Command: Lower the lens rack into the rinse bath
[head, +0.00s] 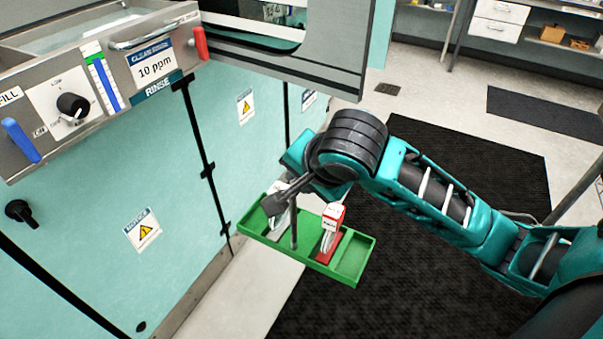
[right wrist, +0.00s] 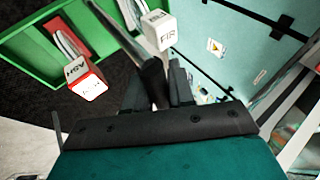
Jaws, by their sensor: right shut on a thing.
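The lens rack (head: 348,262) is a green tray with dividers and an upright grey post. It hangs above the floor in front of the teal cabinet, somewhat tilted in the head view. A red-and-white block (head: 332,218) and a white piece (head: 281,222) stand in it; both show in the right wrist view. My right gripper (right wrist: 155,86) is shut on the dark top of the post. The rinse bath (head: 75,62) is the steel basin at upper left with a RINSE label; the rack is below and right of it. My left gripper is out of view.
The bath front carries a black knob (head: 72,105), a blue lever (head: 21,141) and a red handle (head: 200,42). A grey raised panel (head: 330,65) juts out right of the bath. Black mats (head: 480,185) cover the floor at right.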

